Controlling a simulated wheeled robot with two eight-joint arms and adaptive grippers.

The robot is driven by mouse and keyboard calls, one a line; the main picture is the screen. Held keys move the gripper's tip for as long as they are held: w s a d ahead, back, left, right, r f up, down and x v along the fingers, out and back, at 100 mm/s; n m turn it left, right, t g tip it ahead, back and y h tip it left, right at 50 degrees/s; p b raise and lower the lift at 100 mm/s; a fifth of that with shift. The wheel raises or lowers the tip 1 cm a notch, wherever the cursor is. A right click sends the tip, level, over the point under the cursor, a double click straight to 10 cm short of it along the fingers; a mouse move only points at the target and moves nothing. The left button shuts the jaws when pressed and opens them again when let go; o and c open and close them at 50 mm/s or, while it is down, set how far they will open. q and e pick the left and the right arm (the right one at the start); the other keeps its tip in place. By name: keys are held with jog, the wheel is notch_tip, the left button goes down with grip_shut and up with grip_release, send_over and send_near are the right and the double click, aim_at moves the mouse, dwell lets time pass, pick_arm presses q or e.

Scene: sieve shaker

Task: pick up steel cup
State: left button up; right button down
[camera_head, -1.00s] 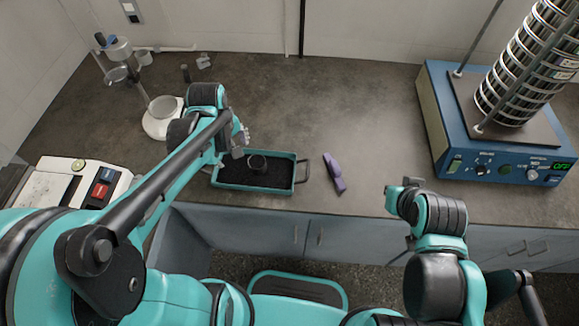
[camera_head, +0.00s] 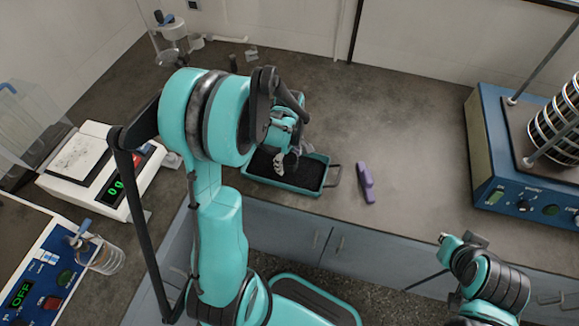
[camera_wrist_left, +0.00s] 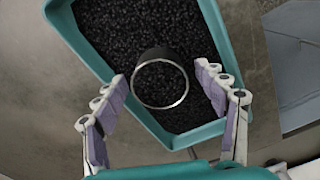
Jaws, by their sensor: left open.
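The steel cup (camera_wrist_left: 160,84) stands in black granules in a teal tray (camera_wrist_left: 72,50). In the left wrist view I look down into its round, bright-rimmed mouth. My left gripper (camera_wrist_left: 161,78) is open, its fingers on either side of the cup with gaps showing on both sides. In the head view the left gripper (camera_head: 281,163) is over the left part of the tray (camera_head: 282,187), and the arm hides the cup. My right gripper (camera_head: 446,240) is at the lower right, away from the tray; its jaws are unclear.
A purple object (camera_head: 366,183) lies right of the tray. A blue sieve shaker (camera_head: 484,150) stands at the right. The counter behind the purple object is clear.

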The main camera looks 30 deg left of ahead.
pick_arm(q)
jog(key=shift+f, duration=0.5)
jog(key=shift+r, duration=0.1)
jog(key=c, duration=1.4)
